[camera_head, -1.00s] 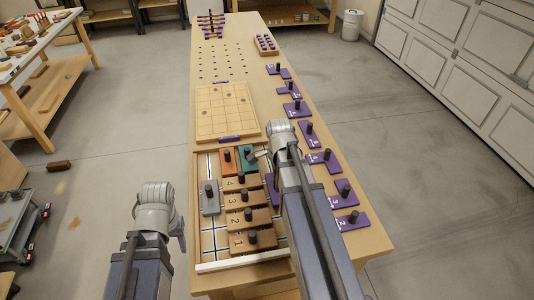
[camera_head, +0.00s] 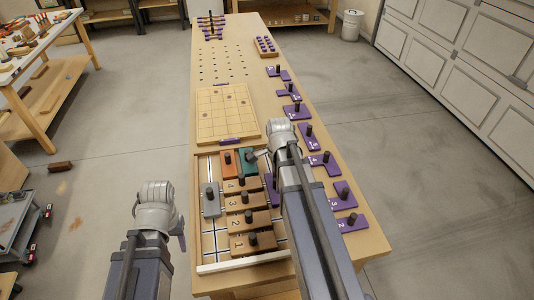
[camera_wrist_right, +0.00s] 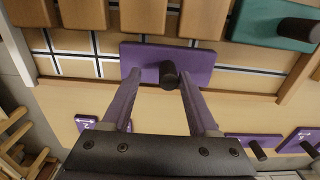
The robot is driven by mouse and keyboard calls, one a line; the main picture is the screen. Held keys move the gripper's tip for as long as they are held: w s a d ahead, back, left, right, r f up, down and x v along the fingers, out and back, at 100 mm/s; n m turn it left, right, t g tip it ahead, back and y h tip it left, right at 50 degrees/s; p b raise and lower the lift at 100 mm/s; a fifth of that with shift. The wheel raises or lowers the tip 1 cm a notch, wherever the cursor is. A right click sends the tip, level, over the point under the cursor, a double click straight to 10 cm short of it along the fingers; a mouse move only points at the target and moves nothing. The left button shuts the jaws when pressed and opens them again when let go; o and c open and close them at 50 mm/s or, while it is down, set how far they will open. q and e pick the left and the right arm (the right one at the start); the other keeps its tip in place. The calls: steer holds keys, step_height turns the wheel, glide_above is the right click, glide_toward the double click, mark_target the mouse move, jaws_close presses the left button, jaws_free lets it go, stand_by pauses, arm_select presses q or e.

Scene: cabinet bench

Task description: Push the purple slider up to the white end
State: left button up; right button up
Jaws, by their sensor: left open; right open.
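The purple slider (camera_head: 271,187) lies in the right lane of the wooden tray, partly hidden by my right arm in the head view. In the right wrist view the purple slider (camera_wrist_right: 200,62) is a flat bar with a dark upright knob (camera_wrist_right: 168,75). My right gripper (camera_wrist_right: 160,88) is open, its two purple fingers on either side of the knob with gaps showing. The white end (camera_head: 243,262) is the pale strip along the tray's near edge. My left gripper (camera_head: 180,232) is left of the tray, away from the bench pieces.
In the tray are a grey slider (camera_head: 210,200), an orange one (camera_head: 229,168), a teal one (camera_head: 246,165) and several numbered wooden blocks (camera_head: 249,222). Several purple pieces with knobs (camera_head: 345,194) line the bench's right side. A wooden grid board (camera_head: 225,112) lies beyond the tray.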

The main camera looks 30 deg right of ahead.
steer(key=shift+r+p, duration=2.65)
steer(key=shift+r, duration=0.2)
arm_select(q)
step_height(320, 180, up, 6)
steer(key=shift+f, duration=0.15)
steer(key=shift+s, duration=0.1)
arm_select(e)
steer(key=shift+s+f, duration=0.1)
